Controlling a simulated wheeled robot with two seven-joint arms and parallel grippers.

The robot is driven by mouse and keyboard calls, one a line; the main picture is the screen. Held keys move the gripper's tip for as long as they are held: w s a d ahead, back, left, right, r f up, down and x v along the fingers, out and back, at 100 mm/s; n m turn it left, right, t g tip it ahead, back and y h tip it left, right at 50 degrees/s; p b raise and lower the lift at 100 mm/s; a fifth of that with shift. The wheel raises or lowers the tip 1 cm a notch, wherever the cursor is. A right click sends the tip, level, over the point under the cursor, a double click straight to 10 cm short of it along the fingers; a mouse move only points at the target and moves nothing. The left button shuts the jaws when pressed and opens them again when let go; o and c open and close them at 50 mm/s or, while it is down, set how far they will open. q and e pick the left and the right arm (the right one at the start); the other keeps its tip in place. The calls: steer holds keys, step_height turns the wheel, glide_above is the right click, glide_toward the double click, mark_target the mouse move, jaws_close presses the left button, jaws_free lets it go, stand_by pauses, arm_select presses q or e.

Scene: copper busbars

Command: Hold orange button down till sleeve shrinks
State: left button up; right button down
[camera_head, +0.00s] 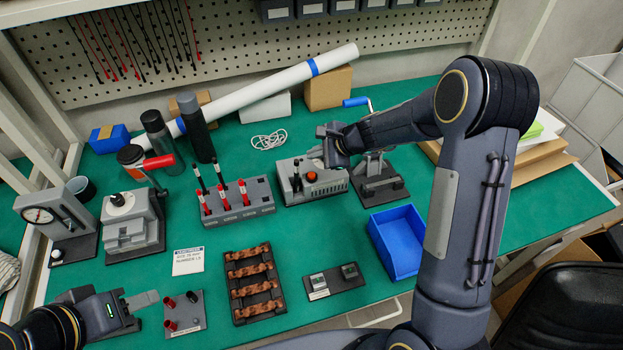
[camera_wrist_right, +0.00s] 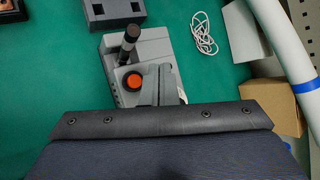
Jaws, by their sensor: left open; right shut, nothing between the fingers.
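The grey heater unit (camera_head: 322,189) stands on the green table with a round orange button (camera_head: 311,177) on top. The button also shows clearly in the right wrist view (camera_wrist_right: 133,80). A dark upright piece (camera_head: 296,178) stands in the unit beside the button; I cannot tell whether it carries the sleeve. My right gripper (camera_head: 322,150) is shut and empty, close beside the button. In the right wrist view its fingers (camera_wrist_right: 160,84) are just right of the button, which is uncovered; contact cannot be told. My left gripper (camera_head: 138,301) is open and empty at the front left.
A grey rack (camera_head: 238,207) with red-sleeved leads stands left of the heater. A press with a blue handle (camera_head: 378,178) is close on the right. A blue bin (camera_head: 398,243) and a copper busbar tray (camera_head: 256,292) are in front. A white cable (camera_head: 269,140) lies behind.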

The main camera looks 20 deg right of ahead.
mark_target(311, 176)
step_height(311, 176, down, 5)
steer(key=b, duration=0.3)
steer(key=shift+b, duration=0.3)
stand_by(1.6)
steer(key=shift+f+b, duration=0.4)
steer(key=shift+b, duration=0.05)
steer(key=shift+f+b, duration=0.5)
stand_by(4.6)
